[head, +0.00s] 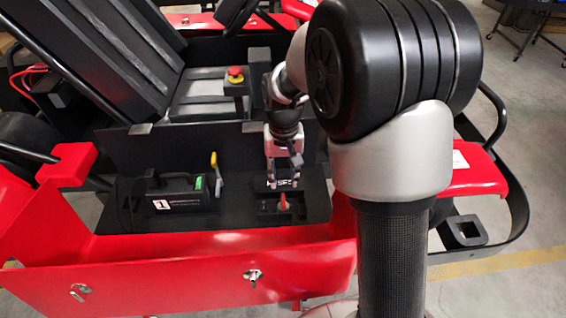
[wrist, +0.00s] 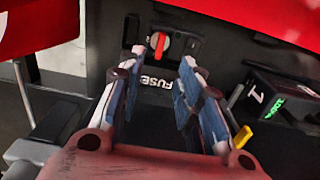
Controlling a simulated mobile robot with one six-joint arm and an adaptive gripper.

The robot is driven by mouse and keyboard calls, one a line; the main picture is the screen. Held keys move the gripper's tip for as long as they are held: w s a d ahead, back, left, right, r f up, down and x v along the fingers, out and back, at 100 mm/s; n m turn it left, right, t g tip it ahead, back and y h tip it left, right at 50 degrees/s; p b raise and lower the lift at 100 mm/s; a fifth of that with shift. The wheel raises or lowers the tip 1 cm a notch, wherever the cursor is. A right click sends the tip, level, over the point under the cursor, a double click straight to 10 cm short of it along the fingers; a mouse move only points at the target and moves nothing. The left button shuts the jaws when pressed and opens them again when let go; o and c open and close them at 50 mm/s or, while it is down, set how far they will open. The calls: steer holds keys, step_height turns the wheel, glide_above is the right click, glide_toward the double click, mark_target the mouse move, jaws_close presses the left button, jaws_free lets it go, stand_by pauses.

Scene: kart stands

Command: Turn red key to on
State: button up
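The red key (wrist: 160,44) sits on a dark switch panel in the kart's side, just above the word FUSE. It also shows in the head view as a small orange-red piece (head: 283,202). My gripper (wrist: 163,62) is open, with its two fingers apart and nothing between them. In the wrist view the key appears beyond the fingertips, in the gap nearer the left one. In the head view my gripper (head: 284,182) is just above and behind the key. Whether the fingertips touch the panel cannot be told.
A black box marked 1 (head: 180,193) and a yellow lever (head: 215,172) stand left of the key in the head view. A red emergency button (head: 235,74) is behind, near the seat (head: 120,50). The red side bodywork (head: 190,275) runs along the front.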

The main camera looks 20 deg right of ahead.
mark_target(283, 199)
step_height(283, 199, down, 10)
steer(key=b, duration=0.2)
steer(key=shift+b, duration=0.4)
steer(key=shift+c, duration=0.4)
jaws_close()
steer(key=m+p, duration=0.1)
steer(key=m, duration=0.4)
steer(key=shift+m, duration=0.5)
